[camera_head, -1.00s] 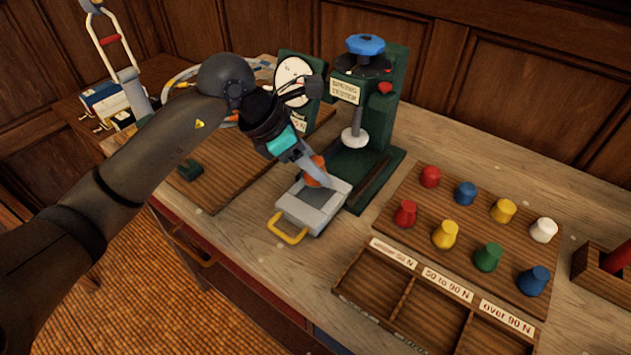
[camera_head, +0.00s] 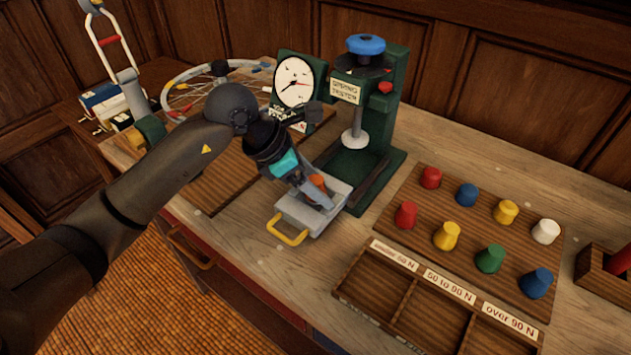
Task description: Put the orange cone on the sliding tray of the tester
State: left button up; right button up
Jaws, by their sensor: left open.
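The orange cone (camera_head: 317,181) is over the grey sliding tray (camera_head: 301,214) and looks to be resting on it, partly hidden by my gripper. I cannot see its base clearly or tell if it stands fully upright. The tray, with its yellow handle (camera_head: 287,231), is pulled out at the front of the green spring tester (camera_head: 393,110). My left gripper (camera_head: 318,193) is low over the tray, its jaws open around or beside the cone. My right gripper is not in view.
The tester's plunger (camera_head: 355,139) hangs behind the tray, below a blue knob (camera_head: 365,44). A dial gauge (camera_head: 294,84) stands left of it. A board (camera_head: 467,218) with several coloured cones and a labelled sorting box (camera_head: 396,300) are to the right.

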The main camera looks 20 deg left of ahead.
pick_arm(q)
jog(key=shift+a+r, duration=0.1)
jog(key=shift+r, duration=0.2)
jog(key=p+v, duration=0.1)
jog(key=v, duration=1)
jog(key=shift+r, duration=0.3)
jog(key=shift+s+a, duration=0.1)
jog(key=shift+s, duration=0.05)
dwell(0.4)
